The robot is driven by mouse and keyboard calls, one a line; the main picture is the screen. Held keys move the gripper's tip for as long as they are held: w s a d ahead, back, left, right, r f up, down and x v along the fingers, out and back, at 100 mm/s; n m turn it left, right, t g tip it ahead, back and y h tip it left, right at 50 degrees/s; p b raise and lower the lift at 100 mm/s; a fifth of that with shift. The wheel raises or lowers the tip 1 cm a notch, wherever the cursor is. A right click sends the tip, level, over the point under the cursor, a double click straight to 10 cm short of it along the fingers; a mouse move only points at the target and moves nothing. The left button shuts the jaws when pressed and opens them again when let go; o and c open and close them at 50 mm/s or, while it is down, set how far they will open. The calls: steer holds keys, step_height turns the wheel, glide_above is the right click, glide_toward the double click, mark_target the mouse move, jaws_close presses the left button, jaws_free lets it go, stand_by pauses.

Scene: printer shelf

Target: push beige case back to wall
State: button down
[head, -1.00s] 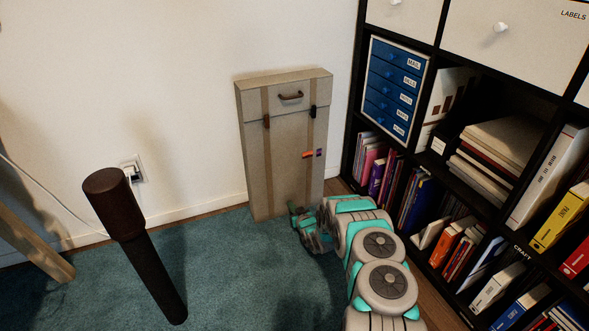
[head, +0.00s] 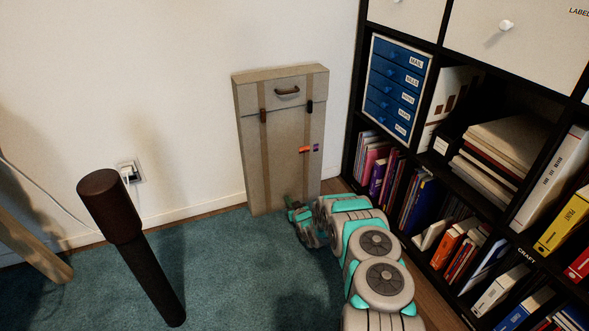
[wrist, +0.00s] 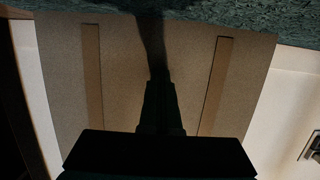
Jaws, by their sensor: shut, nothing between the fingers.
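The beige case (head: 284,150) stands upright on the teal carpet, its back to the white wall, left of the black shelf. It has a brown handle, two vertical straps with dark clasps, and a small orange and purple mark. Any gap behind it is hard to see. My gripper (head: 291,207) is shut and empty, low at the case's front face near its bottom edge. In the wrist view my gripper (wrist: 160,82) is a dark shape pointing at the case (wrist: 120,60) between its straps; whether it touches cannot be told.
The black shelf (head: 439,45) with books, binders and blue drawers stands close along my arm's right side. A dark brown post (head: 140,250) rises at the left. A wall outlet (head: 128,172) with a plug is behind it. Carpet (head: 225,270) is clear left of my arm.

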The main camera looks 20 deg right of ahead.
steer(key=shift+w+a, duration=0.2)
steer(key=shift+w, duration=1)
steer(key=shift+s+d, duration=0.1)
steer(key=shift+s, duration=0.75)
steer(key=shift+s+p, duration=0.5)
steer(key=shift+s, duration=1.25)
steer(key=shift+s+f+v, duration=0.1)
steer(key=shift+f+v, duration=0.2)
steer(key=shift+v, duration=0.85)
steer(key=shift+s+f+v, duration=0.1)
steer(key=shift+f+v, duration=0.15)
steer(key=shift+v, duration=0.9)
steer(key=shift+f+v, duration=0.3)
steer(key=shift+v, duration=0.85)
